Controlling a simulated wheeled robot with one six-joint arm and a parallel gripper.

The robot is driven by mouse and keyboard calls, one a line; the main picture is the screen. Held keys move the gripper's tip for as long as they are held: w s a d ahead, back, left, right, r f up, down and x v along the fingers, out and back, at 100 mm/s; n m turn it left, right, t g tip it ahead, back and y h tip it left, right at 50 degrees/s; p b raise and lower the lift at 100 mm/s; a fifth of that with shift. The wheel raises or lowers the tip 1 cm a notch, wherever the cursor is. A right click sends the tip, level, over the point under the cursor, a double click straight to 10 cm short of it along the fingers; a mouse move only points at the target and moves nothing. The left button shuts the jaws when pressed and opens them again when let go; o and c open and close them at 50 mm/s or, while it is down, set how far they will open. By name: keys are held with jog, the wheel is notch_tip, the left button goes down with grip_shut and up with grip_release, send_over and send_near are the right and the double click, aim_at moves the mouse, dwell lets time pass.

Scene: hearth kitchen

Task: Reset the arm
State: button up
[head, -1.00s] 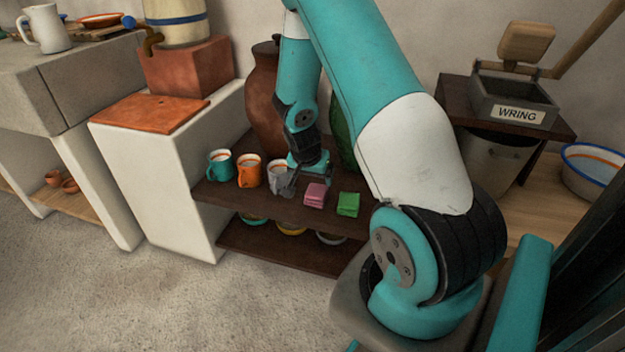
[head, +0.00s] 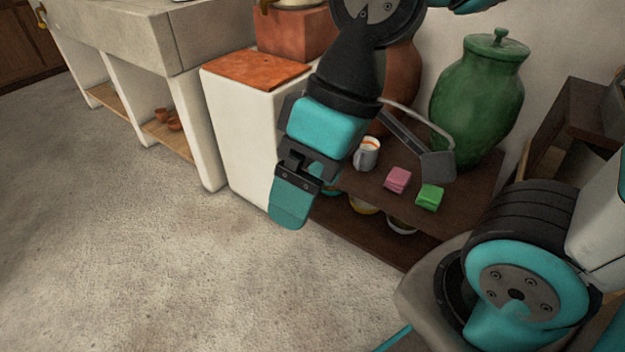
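My gripper (head: 290,208) hangs in the middle of the head view, pointing down, in front of the dark shelf unit (head: 425,212). It is seen side-on, with one teal finger showing, so its opening cannot be judged. I see nothing held in it. My arm comes down from the top edge, folded toward the camera. A white mug (head: 367,155), a pink stack of cloths (head: 397,179) and a green stack of cloths (head: 430,196) sit on the shelf top to its right. The gripper hides the shelf's left end.
A large green lidded jar (head: 478,100) and a brown jar (head: 402,82) stand at the back of the shelf. A white block with an orange top (head: 258,68) is behind the gripper. Bowls (head: 402,226) sit on the lower shelf. The floor (head: 150,265) at left front is clear.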

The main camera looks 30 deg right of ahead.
jog(key=shift+s+a+r, duration=0.1)
jog(key=shift+s, duration=0.25)
notch_tip(320, 180, up, 28)
jog(key=p, duration=2.8)
jog(key=shift+r, duration=0.2)
